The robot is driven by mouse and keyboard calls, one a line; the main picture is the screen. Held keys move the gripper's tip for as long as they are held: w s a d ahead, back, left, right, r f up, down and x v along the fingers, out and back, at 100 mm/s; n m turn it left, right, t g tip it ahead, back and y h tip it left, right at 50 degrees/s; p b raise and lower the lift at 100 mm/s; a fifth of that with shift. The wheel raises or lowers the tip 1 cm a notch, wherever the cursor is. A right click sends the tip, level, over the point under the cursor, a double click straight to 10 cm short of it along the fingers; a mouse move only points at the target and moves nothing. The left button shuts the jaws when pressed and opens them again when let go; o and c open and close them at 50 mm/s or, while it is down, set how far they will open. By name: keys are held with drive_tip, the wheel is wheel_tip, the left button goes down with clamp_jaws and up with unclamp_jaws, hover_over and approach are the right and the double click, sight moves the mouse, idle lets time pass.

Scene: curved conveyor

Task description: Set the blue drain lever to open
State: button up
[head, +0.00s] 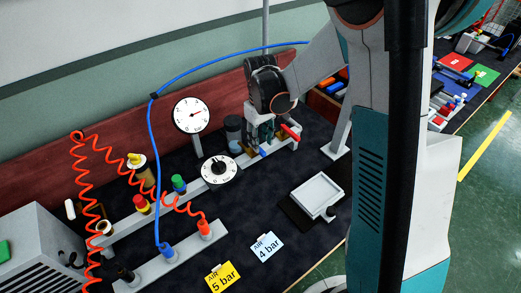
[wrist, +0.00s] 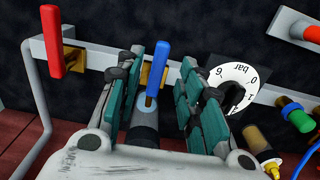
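The blue drain lever (wrist: 157,70) stands on a brass valve on the grey rail in the wrist view, its handle pointing up the picture. In the head view only a small blue part (head: 263,153) shows below my gripper (head: 268,128). In the wrist view my gripper (wrist: 162,58) is open, its teal-padded fingers on either side of the blue lever. Gaps show between the lever and both fingers. A dark cylinder with a pale blue top (wrist: 147,105) lies between the fingers, behind the lever's lower end.
A red lever (wrist: 52,40) sits left of the blue one; it also shows in the head view (head: 290,132). A bar dial (wrist: 238,82) is close to my right finger. An upright gauge (head: 192,115), blue hose (head: 157,170) and red coiled hoses (head: 85,190) stand left.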

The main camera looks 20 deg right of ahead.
sight(261, 150)
drive_tip(key=shift+f+b, duration=0.5)
drive_tip(key=shift+f, duration=1.4)
drive_tip(key=shift+c, duration=0.6)
clamp_jaws()
